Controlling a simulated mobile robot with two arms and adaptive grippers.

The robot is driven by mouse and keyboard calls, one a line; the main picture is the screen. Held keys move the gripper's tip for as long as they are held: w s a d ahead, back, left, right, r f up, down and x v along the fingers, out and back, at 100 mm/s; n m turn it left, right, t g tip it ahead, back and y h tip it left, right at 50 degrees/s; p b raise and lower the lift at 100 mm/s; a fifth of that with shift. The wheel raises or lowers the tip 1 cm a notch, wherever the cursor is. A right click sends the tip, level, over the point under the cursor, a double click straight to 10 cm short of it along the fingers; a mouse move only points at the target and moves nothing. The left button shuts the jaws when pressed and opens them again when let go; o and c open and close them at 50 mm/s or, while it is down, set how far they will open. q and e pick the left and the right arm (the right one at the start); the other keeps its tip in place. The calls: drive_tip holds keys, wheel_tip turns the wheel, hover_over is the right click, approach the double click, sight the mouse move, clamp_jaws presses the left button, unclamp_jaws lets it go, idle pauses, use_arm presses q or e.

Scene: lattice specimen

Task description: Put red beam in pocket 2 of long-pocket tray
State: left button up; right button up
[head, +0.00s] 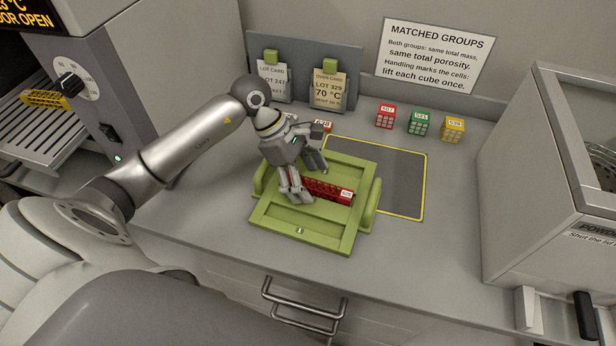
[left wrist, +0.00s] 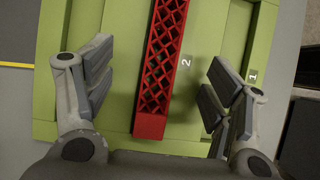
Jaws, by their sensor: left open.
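The red beam (head: 326,189) is a lattice bar with a pale label on one end. It lies lengthwise over the middle of the green long-pocket tray (head: 290,243), beside the "2" mark in the left wrist view (left wrist: 164,60). I cannot tell whether it rests fully down in the pocket. The pocket marked "1" is at the tray's near side and looks empty. My left gripper (head: 308,178) is over the tray, its fingers open on either side of the beam; in the left wrist view (left wrist: 162,82) gaps show on both sides. My right gripper is not in view.
A grey mat with a yellow border (head: 402,175) lies behind and right of the tray. Red (head: 385,117), green (head: 419,123) and yellow (head: 453,129) cubes stand at the back. A lidded machine (head: 540,160) bounds the right; an open oven with a yellow beam (head: 45,98) is left.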

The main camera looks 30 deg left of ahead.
use_arm(q)
drive_tip(key=shift+r, duration=0.15)
drive_tip(key=shift+p+v, duration=0.7)
drive_tip(key=shift+v, duration=1.7)
drive_tip(key=v, duration=0.7)
drive_tip(key=shift+a+r, duration=0.2)
drive_tip(key=shift+r, duration=0.05)
